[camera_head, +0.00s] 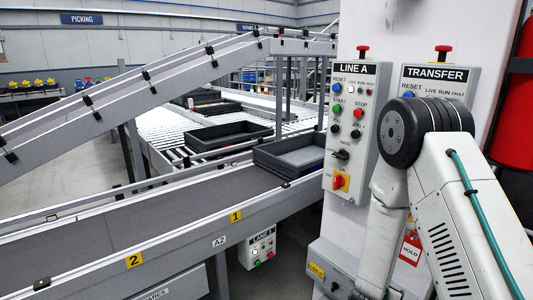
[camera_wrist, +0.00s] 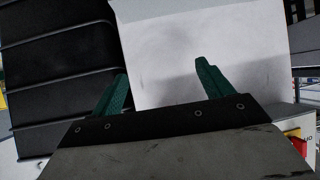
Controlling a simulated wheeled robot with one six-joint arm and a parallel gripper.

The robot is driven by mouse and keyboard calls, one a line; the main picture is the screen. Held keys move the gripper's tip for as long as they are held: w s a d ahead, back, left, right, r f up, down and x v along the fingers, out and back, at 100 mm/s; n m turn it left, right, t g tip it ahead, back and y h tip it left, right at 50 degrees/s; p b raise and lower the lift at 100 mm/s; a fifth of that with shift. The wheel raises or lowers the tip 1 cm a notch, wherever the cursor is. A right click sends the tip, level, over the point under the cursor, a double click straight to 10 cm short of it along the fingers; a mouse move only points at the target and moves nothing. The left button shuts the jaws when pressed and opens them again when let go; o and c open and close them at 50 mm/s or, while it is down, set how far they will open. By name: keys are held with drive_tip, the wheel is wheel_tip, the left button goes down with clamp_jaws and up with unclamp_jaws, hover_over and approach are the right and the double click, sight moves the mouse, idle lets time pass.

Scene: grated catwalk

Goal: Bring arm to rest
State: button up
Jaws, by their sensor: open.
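My gripper (camera_wrist: 163,82) shows in the wrist view with its two green fingers spread apart and nothing between them. Behind the fingers is a blank pale grey surface; I cannot tell how far off it is. In the head view my white arm (camera_head: 455,210) with a black joint stands at the right, bent, in front of the control column. It hides much of the TRANSFER panel (camera_head: 438,73). The gripper itself is not visible in the head view.
The LINE A panel (camera_head: 356,125) with buttons and a red-yellow switch is left of my arm. Conveyors (camera_head: 190,200) with dark trays (camera_head: 228,136) fill the left and middle. A red cylinder (camera_head: 516,120) stands at the right edge. A HOLD tag (camera_head: 410,248) hangs beside my arm.

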drive_tip(key=s+a+r+n+g+y, duration=0.3)
drive_tip(key=s+a+r+y, duration=0.15)
drive_tip(key=a+r, duration=0.2)
drive_tip(key=s+a+r+n+g+y, duration=0.25)
drive_tip(key=s+a+r+y, duration=0.2)
drive_tip(key=a, duration=0.25)
drive_tip(key=s+d+r+n+g+h, duration=0.1)
drive_tip(key=s+d+r+n, duration=0.1)
drive_tip(key=s+r, duration=2)
drive_tip(key=shift+d+r+n, duration=0.2)
drive_tip(key=shift+r+n, duration=0.55)
drive_tip(key=shift+r, duration=0.35)
drive_tip(key=shift+s+g, duration=0.1)
drive_tip(key=shift+g, duration=0.15)
